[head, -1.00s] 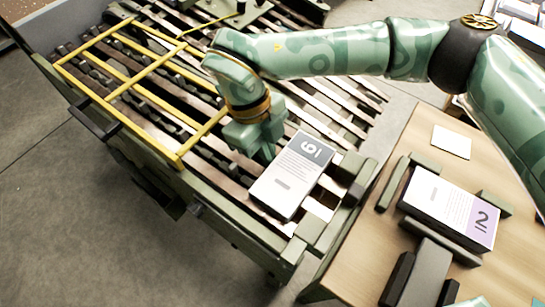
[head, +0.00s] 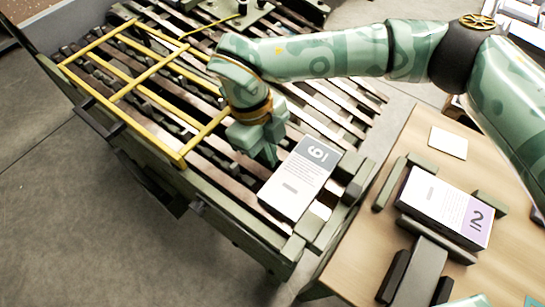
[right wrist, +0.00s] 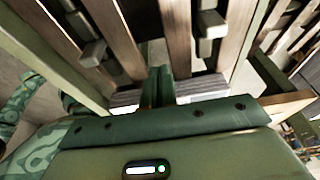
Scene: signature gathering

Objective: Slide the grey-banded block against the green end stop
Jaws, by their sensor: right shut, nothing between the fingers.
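The grey-banded block (head: 296,187), white with a grey band and a number 6, lies flat on the slatted bed near its right end. The green end stop (head: 352,190) is the row of green pieces at that end. A narrow strip of slats shows between the block's near part and the stop; contact at the far corner is unclear. My right gripper (head: 270,158) is shut and empty, pointing down at the block's left side. In the right wrist view its closed fingers (right wrist: 157,88) are by the block's layered edge (right wrist: 203,86). My left gripper is out of view.
A yellow frame (head: 146,77) stands over the bed's left part. On the wooden table (head: 405,137) at right, a purple-banded block (head: 443,205) sits among dark green guides, with a pale card (head: 448,142) behind. Grey floor lies at lower left.

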